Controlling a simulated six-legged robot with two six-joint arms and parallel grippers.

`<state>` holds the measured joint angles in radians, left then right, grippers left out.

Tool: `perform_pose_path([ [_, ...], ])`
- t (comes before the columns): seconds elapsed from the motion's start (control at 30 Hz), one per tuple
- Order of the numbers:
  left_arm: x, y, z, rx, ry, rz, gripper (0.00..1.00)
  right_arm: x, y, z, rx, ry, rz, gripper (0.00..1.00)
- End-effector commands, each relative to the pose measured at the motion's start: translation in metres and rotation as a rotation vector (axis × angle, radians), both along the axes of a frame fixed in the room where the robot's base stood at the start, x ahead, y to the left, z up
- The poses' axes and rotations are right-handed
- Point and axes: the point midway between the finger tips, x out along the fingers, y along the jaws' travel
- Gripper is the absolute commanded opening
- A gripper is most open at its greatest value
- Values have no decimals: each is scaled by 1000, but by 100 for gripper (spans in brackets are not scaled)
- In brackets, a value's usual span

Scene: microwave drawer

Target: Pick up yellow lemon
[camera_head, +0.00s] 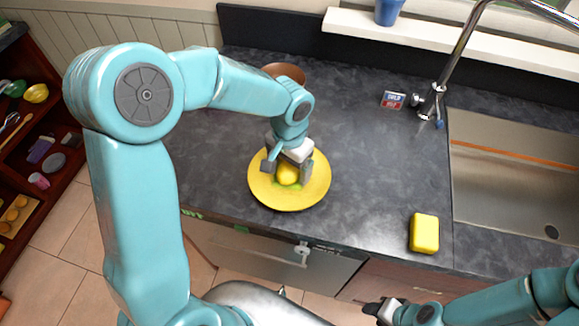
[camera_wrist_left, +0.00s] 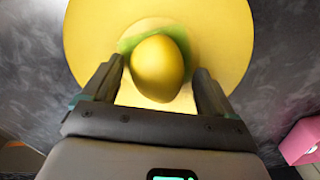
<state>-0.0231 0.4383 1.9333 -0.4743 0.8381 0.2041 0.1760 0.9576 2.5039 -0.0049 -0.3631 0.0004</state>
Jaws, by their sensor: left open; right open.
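The yellow lemon (camera_head: 287,174) lies on a yellow plate (camera_head: 308,197) on the dark counter. My left gripper (camera_head: 287,170) is over the plate, with its fingers on either side of the lemon. In the left wrist view the lemon (camera_wrist_left: 157,70) sits between the two open fingers, with a small gap on each side. Something green shows on the plate (camera_wrist_left: 225,35) around the lemon. My right gripper (camera_head: 383,309) is at the bottom of the head view, low in front of the counter and away from the lemon; it is open.
A yellow block like a sponge (camera_head: 424,233) lies on the counter to the right, near the sink (camera_head: 510,190). A brown bowl (camera_head: 285,72) stands behind my left gripper. A faucet (camera_head: 440,90) is at the back right.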

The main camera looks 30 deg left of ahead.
Motion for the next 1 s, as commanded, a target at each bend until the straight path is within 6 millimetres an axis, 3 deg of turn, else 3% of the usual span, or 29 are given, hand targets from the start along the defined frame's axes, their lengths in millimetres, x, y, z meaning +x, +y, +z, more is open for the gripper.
perform_pose_path([
  [0.2, 0, 0, -1, 0, 0, 0, 87, -1, 0, 0, 0, 1, 0, 43],
  [0.27, 0, 0, -1, 0, 0, 0, 70, 0, 0, 0, 0, 1, 0, 43],
  [0.4, 0, 0, -1, 0, -1, 0, 25, 0, 0, 0, 0, 1, 0, 43],
  [0.77, 0, 0, 1, 0, 1, -1, 23, 0, 0, -1, 0, 1, 0, 43],
  [1.0, 1, 0, 33, 0, -5, -1, 23, 0, 0, -2, 0, 1, 0, 43],
])
